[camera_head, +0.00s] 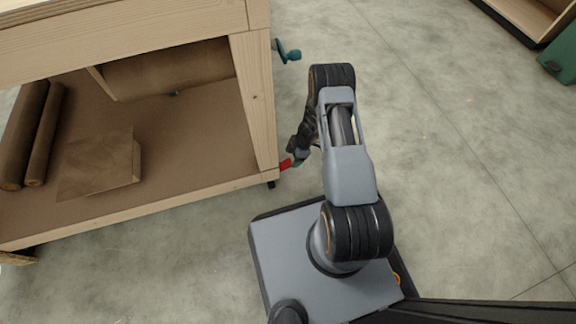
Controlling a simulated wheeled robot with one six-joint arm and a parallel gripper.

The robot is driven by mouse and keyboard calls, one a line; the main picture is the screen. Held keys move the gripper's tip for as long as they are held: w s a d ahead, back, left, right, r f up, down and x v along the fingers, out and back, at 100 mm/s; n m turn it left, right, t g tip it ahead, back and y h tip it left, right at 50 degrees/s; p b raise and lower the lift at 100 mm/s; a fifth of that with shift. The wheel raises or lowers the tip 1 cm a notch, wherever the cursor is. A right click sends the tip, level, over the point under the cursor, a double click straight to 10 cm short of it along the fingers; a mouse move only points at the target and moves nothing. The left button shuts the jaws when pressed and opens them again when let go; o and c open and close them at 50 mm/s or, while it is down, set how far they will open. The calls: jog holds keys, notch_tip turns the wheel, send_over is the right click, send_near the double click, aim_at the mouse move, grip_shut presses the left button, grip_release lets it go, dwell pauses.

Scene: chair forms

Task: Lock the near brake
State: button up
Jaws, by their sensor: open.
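A small red brake lever (286,164) sticks out at the foot of the workbench's near right leg, beside a dark caster (271,184). My gripper (297,158) is low beside the lever, just to its right. The fingers are small and partly hidden by my own arm, and I cannot tell whether they touch the lever. My gripper is open. The lever's exact tilt is too small to make out.
The wooden workbench (258,110) fills the left, with brown rolls (22,135) and a box (100,165) on its lower shelf. A teal vise handle (288,54) juts from its right side. Concrete floor is clear to the right; a green object (560,60) stands far right.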

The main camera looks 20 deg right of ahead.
aim_at(289, 162)
jog(key=shift+b+x, duration=1.05)
jog(key=shift+x, duration=1.7)
jog(key=shift+c, duration=0.2)
jog(key=c, duration=1.2)
jog(key=shift+c, duration=0.2)
